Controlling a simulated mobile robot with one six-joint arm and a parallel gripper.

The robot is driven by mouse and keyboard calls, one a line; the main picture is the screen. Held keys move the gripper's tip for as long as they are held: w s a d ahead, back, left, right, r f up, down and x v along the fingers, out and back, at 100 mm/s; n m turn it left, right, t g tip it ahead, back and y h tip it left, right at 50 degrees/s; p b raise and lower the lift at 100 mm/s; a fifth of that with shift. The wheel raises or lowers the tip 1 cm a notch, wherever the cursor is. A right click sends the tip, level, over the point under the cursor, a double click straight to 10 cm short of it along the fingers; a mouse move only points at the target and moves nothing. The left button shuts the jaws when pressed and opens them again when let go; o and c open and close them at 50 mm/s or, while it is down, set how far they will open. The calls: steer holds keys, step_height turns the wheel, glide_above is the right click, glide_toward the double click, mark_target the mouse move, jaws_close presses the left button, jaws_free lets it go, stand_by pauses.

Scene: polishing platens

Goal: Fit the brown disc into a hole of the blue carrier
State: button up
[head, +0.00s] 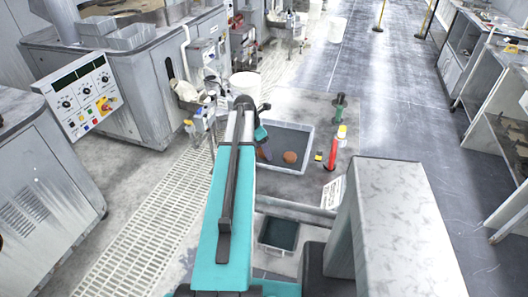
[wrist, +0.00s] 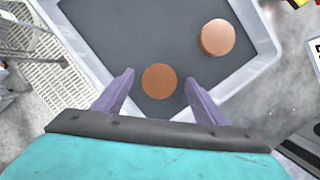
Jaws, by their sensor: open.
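Two brown discs lie on the grey floor of a shallow pale-rimmed tray (wrist: 262,52). In the wrist view, the nearer brown disc (wrist: 159,82) appears between the fingertips of my gripper (wrist: 159,78), with a gap on each side. The gripper is open and holds nothing. The other brown disc (wrist: 216,38) lies further up and to the right. The head view shows one brown disc (head: 290,157) in the tray; my arm and gripper (head: 264,150) hide part of the tray's left side. I cannot make out the blue carrier in either view.
A red bottle (head: 331,153) and a dark green item (head: 340,106) stand right of the tray. A small dark green bin (head: 293,224) sits nearer me. A white bucket (head: 245,84) stands behind. A large grey block (head: 400,230) fills the near right.

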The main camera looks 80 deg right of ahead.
stand_by(0.3)
steer(key=c, duration=1.2)
steer(key=shift+r, duration=0.25)
steer(key=shift+r+b, duration=0.85)
steer(key=shift+r, duration=0.65)
steer(key=a+b, duration=0.1)
steer(key=a, duration=0.3)
steer(key=w+a+b, duration=0.1)
steer(key=a, duration=0.4)
steer(key=w+a+r+b, duration=0.1)
steer(key=a, duration=0.3)
steer(key=shift+a+r, duration=0.1)
steer(key=shift+a, duration=0.3)
steer(key=shift+w+a+r+b, duration=0.1)
steer(key=shift+w+a+b, duration=0.1)
steer(key=shift+a, duration=0.3)
steer(key=shift+w+a+r+b, duration=0.1)
steer(key=shift+a+b, duration=0.05)
steer(key=shift+a, duration=0.35)
